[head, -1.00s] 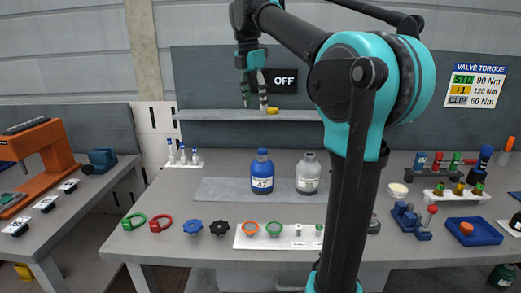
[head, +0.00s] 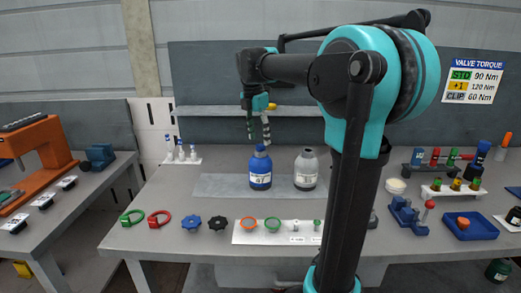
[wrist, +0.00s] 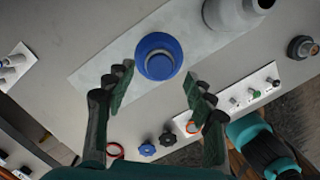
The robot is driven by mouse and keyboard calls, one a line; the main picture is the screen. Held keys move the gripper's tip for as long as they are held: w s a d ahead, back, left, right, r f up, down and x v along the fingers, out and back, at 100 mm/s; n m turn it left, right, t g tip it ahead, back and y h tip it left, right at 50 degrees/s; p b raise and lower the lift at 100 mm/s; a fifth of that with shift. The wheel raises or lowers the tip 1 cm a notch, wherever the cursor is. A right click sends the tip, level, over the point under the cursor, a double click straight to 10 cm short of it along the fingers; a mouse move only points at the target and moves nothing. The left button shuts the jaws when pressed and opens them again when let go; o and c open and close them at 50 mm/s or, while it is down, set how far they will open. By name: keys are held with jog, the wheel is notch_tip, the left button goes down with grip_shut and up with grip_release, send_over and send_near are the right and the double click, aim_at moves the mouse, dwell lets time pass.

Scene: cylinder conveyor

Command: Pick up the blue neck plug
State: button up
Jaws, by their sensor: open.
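The blue neck plug (head: 260,148) sits on top of an upright blue bottle (head: 261,172) with a white label, on the bench's grey mat. In the wrist view the plug (wrist: 160,66) shows from above as a round blue top over the wider bottle shoulder. My gripper (head: 258,138) is open and empty, pointing down just above the plug in the head view. In the wrist view its fingers (wrist: 163,84) stand on both sides of the plug, nearer the bottom of the picture, apart from it.
A grey bottle (head: 306,171) stands close to the right of the blue one. A shelf (head: 200,110) runs behind. Handwheels, rings and a white plate (head: 280,240) lie along the front. The grey mat (head: 220,187) is clear to the left.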

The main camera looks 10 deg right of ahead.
aim_at(260, 149)
jog(key=shift+w+d+f, duration=0.1)
jog(key=shift+d+f, duration=0.05)
jog(key=shift+f, duration=0.55)
jog(key=shift+w+d+f, duration=0.1)
jog(key=shift+f, duration=0.6)
jog(key=shift+c, duration=0.3)
jog(key=c, duration=0.8)
jog(key=shift+r, duration=0.15)
